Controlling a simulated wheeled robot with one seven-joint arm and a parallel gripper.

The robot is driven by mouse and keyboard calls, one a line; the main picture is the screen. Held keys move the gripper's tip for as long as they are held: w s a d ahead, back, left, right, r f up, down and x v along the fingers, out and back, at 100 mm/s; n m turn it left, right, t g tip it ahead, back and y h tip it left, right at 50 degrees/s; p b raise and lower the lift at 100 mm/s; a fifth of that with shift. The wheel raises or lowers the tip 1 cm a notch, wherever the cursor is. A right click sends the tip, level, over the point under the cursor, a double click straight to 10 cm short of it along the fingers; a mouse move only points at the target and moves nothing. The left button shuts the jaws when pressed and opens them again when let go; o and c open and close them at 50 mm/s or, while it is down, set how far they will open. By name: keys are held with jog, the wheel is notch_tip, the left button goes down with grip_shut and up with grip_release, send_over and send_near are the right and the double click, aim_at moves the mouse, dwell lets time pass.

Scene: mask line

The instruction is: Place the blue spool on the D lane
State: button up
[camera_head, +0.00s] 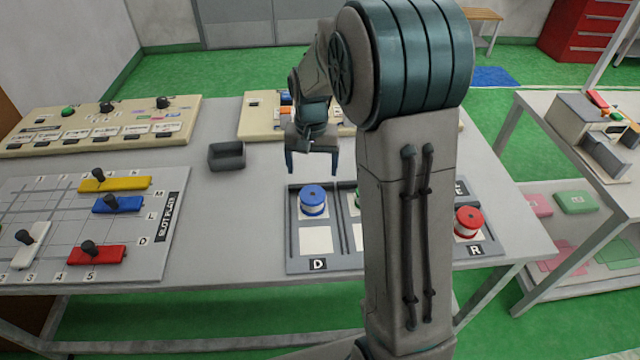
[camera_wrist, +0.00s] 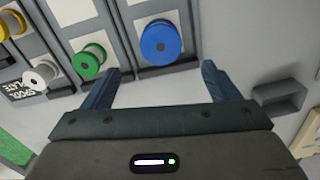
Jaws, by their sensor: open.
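The blue spool (camera_head: 313,201) stands upright at the far end of the lane marked D on the grey spool plate (camera_head: 291,238). A bare white pad (camera_head: 317,240) lies in front of it, nearer the D label (camera_head: 318,264). My gripper (camera_head: 311,168) is open and empty, above and just behind the spool. In the wrist view the blue spool (camera_wrist: 160,42) lies just beyond the gap between the open fingers (camera_wrist: 162,76), apart from them. My arm hides the plate's middle lanes in the head view.
A red spool (camera_head: 468,222) stands in the R lane. Green (camera_wrist: 90,61), white (camera_wrist: 42,74) and yellow (camera_wrist: 12,25) spools show in the wrist view. A small grey open box (camera_head: 227,156) sits left of my gripper. A slot plate (camera_head: 175,215) with coloured knobbed pieces lies left.

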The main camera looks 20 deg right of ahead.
jog(key=s+r+n+t, duration=0.1)
jog(key=s+r, duration=0.3)
jog(key=s, duration=0.7)
jog(key=s+r+n+t, duration=0.2)
jog(key=s+r+n, duration=0.1)
jog(key=s, duration=0.8)
jog(key=shift+s+r, duration=0.3)
jog(key=shift+r, duration=0.25)
